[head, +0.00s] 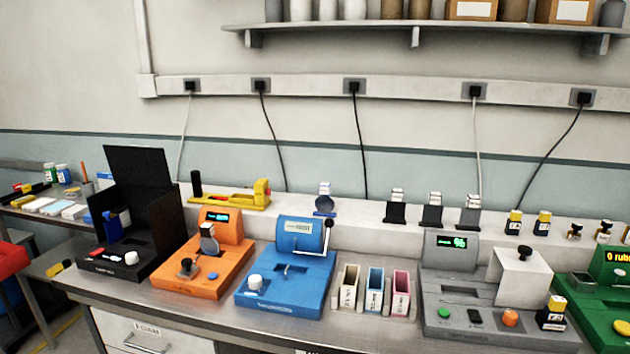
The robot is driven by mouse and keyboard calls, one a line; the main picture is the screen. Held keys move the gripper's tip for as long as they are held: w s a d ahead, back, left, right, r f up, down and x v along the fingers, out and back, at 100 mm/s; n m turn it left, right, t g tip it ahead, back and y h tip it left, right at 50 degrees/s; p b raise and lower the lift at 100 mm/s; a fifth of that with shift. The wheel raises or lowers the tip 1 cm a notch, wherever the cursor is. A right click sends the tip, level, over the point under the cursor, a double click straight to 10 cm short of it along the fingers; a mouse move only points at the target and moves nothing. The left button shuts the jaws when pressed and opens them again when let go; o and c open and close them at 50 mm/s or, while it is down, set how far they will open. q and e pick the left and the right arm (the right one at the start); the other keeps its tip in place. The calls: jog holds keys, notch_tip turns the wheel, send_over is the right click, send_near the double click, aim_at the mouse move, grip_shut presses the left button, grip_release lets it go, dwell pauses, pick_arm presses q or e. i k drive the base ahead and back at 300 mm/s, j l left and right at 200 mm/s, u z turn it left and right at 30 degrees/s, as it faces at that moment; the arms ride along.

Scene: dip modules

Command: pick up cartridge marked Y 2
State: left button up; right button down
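Several small block-like pieces with dark, white and yellow parts could be cartridges, but their markings are too small to read, so I cannot tell which is Y 2. Two of them, a left one (514,223) and a right one (543,223), stand on the raised back ledge. Another similar piece (552,314) sits at the right front corner of the grey machine (462,322). Neither of my grippers is in view.
On the steel bench stand a black box (163,225), an orange machine (186,285), a blue machine (275,300), three narrow upright holders (374,290) and a green machine (590,318). The ledge also bears a yellow tool (230,199) and small stands. Cables hang behind.

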aim_at(554, 310)
jog(key=z, duration=1.45)
jog(key=l+u, duration=0.15)
jog(key=u, duration=0.15)
jog(key=i+l+u, duration=0.35)
jog(key=l, duration=0.25)
jog(key=l+u, duration=0.2)
jog(key=i+l+u, duration=0.2)
jog(key=l, duration=0.2)
jog(key=i+l, duration=0.1)
jog(key=l, duration=0.45)
jog(key=i+l, duration=0.1)
jog(key=l, duration=0.45)
jog(key=i+l+u, duration=0.1)
jog(key=l, duration=0.95)
jog(key=i, duration=0.05)
